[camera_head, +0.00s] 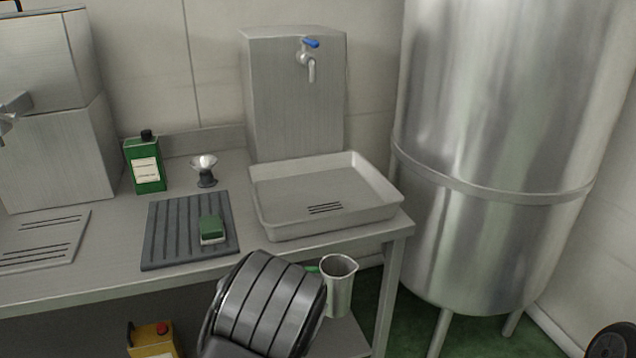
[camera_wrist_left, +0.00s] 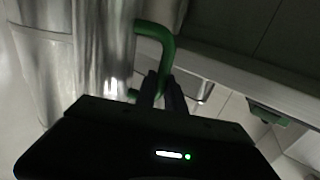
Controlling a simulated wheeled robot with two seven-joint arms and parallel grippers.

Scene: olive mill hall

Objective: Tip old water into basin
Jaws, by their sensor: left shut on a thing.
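A metal jug (camera_head: 338,288) with a green handle is upright in front of the bench's front edge, below and right of the basin's near side. My left gripper (camera_head: 313,269) is shut on the jug's handle, mostly hidden behind my dark round arm link. In the left wrist view, its fingers (camera_wrist_left: 161,92) close on the green handle (camera_wrist_left: 168,45) beside the shiny jug wall (camera_wrist_left: 106,45). Whether water is in the jug cannot be seen. The basin (camera_head: 262,222), a shallow grey tray with drain slots, stands on the bench under a blue-levered tap (camera_head: 309,58). My right gripper is out of view.
A large steel tank (camera_head: 480,150) stands right of the bench. Left of the basin are a ribbed dark mat (camera_head: 165,225) with a green sponge (camera_head: 211,230), a small dark-based cup (camera_head: 205,172) and a green bottle (camera_head: 146,165). A yellow container (camera_head: 152,342) is below the bench.

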